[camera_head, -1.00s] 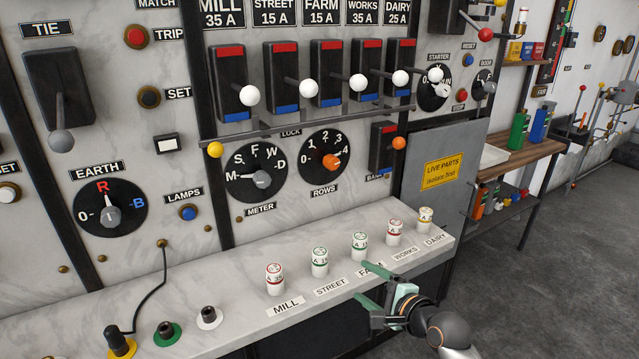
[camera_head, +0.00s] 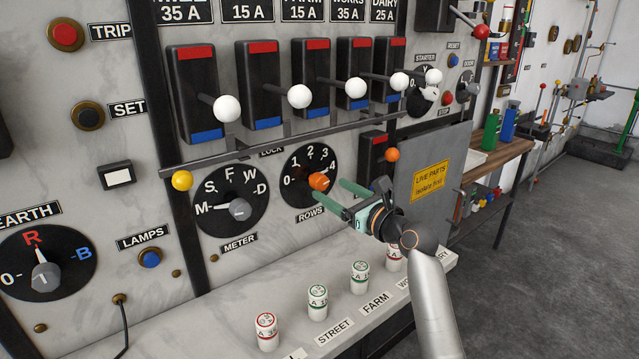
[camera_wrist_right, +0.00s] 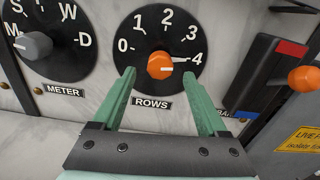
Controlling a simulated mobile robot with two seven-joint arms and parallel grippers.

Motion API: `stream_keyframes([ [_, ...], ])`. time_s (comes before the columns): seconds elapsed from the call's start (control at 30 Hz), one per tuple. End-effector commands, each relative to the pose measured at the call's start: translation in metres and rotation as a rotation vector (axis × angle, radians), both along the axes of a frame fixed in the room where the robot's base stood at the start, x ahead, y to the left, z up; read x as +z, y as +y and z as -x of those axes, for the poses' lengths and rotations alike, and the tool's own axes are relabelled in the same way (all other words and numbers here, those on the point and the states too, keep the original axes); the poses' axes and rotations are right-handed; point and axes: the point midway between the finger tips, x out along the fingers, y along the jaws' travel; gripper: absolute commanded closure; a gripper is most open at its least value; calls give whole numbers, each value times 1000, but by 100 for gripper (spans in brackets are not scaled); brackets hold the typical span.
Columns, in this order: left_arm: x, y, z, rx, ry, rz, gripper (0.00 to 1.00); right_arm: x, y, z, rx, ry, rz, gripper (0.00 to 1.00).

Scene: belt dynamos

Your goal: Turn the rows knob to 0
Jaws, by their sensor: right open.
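The rows knob (camera_head: 319,182) is orange, on a black round dial with marks 0 to 4 and a ROWS label below. In the right wrist view the knob (camera_wrist_right: 160,66) has its white pointer towards 4. My right gripper (camera_head: 331,188) is open, its green fingers reaching towards the dial from the lower right. In the right wrist view the fingertips stand either side of the knob's lower part, with nothing between them; I cannot tell how far they are from the panel. My left gripper is not in view.
The meter dial (camera_head: 231,200) with a grey knob is left of the rows dial. A lever with an orange ball (camera_head: 392,155) is to its right. White-ball levers and a rail (camera_head: 270,145) run above. Several fuses, such as the farm fuse (camera_head: 360,277), stand on the ledge below.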

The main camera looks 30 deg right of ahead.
Motion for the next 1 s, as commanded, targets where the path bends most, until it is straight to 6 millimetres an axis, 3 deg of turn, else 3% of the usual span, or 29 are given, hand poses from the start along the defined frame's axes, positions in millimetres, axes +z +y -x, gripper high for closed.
stream_keyframes([
  [0.1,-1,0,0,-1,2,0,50,1,1,-22,0,-1,1,24],
  [0.3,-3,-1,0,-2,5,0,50,0,3,-46,-1,0,2,24],
  [0.73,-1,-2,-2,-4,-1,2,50,0,4,-55,-1,0,3,24],
  [1.0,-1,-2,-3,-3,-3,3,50,0,4,-55,-1,0,3,52],
])
